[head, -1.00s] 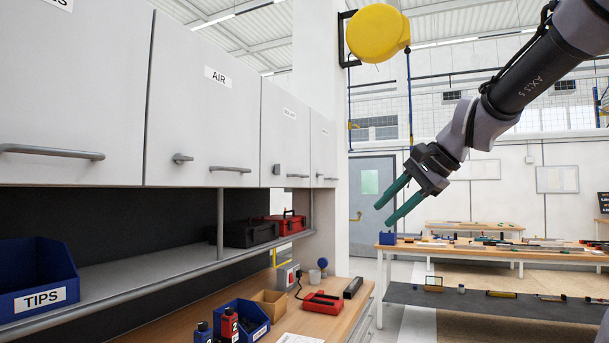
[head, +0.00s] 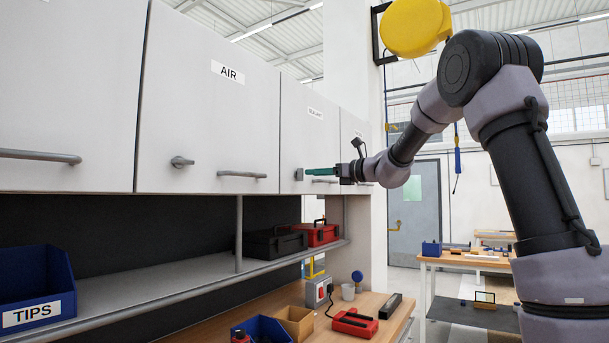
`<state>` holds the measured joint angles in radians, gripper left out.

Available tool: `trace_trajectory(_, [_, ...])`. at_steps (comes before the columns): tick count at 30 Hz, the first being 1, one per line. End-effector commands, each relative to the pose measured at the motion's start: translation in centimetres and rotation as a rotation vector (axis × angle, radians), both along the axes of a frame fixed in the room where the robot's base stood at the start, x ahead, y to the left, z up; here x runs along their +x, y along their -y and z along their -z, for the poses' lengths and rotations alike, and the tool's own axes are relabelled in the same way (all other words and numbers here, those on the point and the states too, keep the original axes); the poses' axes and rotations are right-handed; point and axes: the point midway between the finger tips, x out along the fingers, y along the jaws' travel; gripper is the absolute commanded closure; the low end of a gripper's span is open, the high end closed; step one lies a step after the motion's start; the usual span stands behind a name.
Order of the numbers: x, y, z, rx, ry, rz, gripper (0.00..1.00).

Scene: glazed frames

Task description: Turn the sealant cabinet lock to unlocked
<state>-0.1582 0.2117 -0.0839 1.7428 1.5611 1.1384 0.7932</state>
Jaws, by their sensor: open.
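The sealant cabinet door (head: 307,140) is the third grey door from the left, with a small label (head: 316,113) that appears to read SEALANT. Its lock (head: 299,174) is a small grey knob at the door's lower left. I cannot make out which way it is turned. My gripper (head: 308,171) has green fingers and is open, seen side-on so that the fingers overlap. It points left, its tips just right of the lock in the picture. I cannot tell whether they touch it. The door's bar handle (head: 324,181) is partly behind the fingers.
The AIR cabinet (head: 210,100) on the left has its own lock (head: 181,162) and bar handle (head: 242,175). Below, a shelf (head: 150,290) holds a blue TIPS bin (head: 35,285), a black case (head: 270,243) and a red case (head: 317,233).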

Motion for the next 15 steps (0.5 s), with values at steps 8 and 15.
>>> trace_trajectory(8, [2.2, -3.4, 0.0, -0.002, 0.002, -0.002, 0.57])
trace_trajectory(15, [2.7, -4.1, 0.0, -0.002, 0.001, 0.0, 0.57])
